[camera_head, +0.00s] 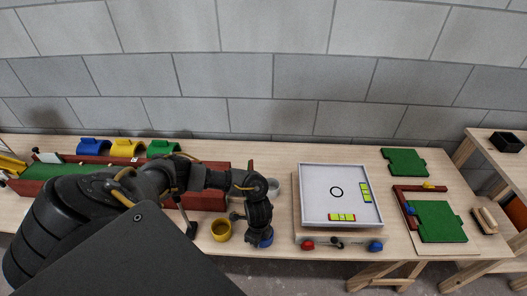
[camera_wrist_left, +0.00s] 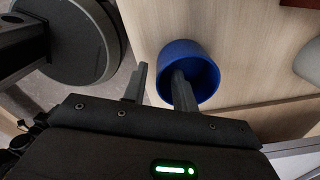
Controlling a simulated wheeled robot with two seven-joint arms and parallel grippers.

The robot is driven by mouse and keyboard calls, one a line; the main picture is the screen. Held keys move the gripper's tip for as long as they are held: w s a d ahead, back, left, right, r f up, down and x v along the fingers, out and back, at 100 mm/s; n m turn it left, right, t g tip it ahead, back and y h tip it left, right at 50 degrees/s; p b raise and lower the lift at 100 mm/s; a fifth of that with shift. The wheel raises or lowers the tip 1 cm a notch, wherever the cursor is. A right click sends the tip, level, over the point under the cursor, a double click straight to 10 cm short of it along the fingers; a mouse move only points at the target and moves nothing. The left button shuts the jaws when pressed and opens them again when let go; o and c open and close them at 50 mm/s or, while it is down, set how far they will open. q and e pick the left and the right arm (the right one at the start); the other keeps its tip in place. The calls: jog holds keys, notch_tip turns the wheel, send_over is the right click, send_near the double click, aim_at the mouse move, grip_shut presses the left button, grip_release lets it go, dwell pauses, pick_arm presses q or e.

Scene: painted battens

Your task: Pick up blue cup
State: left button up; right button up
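The blue cup (camera_head: 265,242) stands near the front edge of the wooden table, mostly hidden by my left gripper in the head view. In the left wrist view the blue cup (camera_wrist_left: 205,55) shows its open mouth. My left gripper (camera_wrist_left: 158,80) is open, its fingers pointing at the cup. One finger reaches over or into the cup's mouth, and the other is outside the wall with a visible gap. The near wall lies between them. Whether the inner finger touches the cup, I cannot tell. My right gripper is not in view.
A yellow cup (camera_head: 221,231) stands left of my left gripper. A grey cup (camera_head: 273,188) is behind it. A white-topped board (camera_head: 325,180) lies to the right, with red and blue knobs in front. A long red box (camera_head: 210,200) is behind my arm.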

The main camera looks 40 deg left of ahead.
pick_arm(q)
grip_shut()
jog(key=shift+r, duration=0.15)
jog(key=shift+r, duration=0.25)
notch_tip(320, 180, up, 2)
jog(key=shift+w+r+p, duration=0.1)
jog(key=shift+r+p, duration=0.1)
jog(key=shift+p, duration=0.2)
jog(key=s+r+p, duration=0.4)
jog(key=s+r, duration=0.5)
jog(key=s, duration=0.5)
jog(key=shift+d+r, duration=0.4)
jog(key=shift+d, duration=0.05)
